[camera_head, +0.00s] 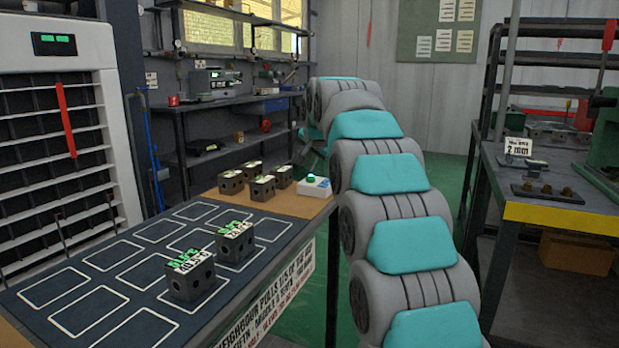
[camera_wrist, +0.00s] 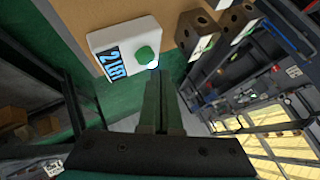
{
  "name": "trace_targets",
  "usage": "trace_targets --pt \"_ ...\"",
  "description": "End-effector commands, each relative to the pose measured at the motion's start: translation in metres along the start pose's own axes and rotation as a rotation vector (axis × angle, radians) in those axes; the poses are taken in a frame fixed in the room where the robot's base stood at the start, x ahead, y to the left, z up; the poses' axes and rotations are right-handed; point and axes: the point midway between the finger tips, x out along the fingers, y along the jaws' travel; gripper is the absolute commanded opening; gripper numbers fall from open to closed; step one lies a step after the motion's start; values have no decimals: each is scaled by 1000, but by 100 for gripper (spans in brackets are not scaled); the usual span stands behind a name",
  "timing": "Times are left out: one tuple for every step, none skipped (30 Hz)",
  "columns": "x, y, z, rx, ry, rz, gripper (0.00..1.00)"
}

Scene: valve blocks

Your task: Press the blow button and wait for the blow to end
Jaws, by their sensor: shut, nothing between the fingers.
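The blow button (camera_head: 311,180) is a green dome on a small white box (camera_head: 318,190) at the far right corner of the table. In the wrist view the green button (camera_wrist: 146,54) sits on its white box (camera_wrist: 103,42), beside a blue label with dark lettering. My gripper (camera_wrist: 162,80) is shut and empty, its fingertips close below the button in that picture. I cannot tell whether they touch it. In the head view my arm hides most of the gripper, which is behind the table's far corner.
Two dark valve blocks with green readouts, a nearer one (camera_head: 190,274) and a farther one (camera_head: 235,242), stand on the outlined mat (camera_head: 70,275). A workbench (camera_head: 560,214) is at right.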

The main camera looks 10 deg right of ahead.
Motion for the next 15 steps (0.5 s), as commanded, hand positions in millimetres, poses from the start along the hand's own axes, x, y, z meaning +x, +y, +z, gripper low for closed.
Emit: trace_targets --pt "-6 -4 -4 0 1 -1 0" --pt "-8 -6 -6 0 1 -1 0" --pt "-10 -8 -8 0 1 -1 0" --pt "-12 -9 -9 0 1 -1 0" --pt "-14 -10 -10 0 1 -1 0" --pt "-16 -12 -12 0 1 -1 0" --pt "-18 -14 -14 0 1 -1 0" --pt "-20 -15 -15 0 1 -1 0" --pt "-23 -17 -17 0 2 -2 0" --pt "-25 -19 -19 0 2 -2 0" --pt "-27 -20 -20 0 2 -2 0" --pt "-30 -22 -22 0 2 -2 0" --pt "-32 -23 -23 0 2 -2 0" --pt "-34 -25 -24 0 2 -2 0" --pt "-35 -26 -26 0 2 -2 0"
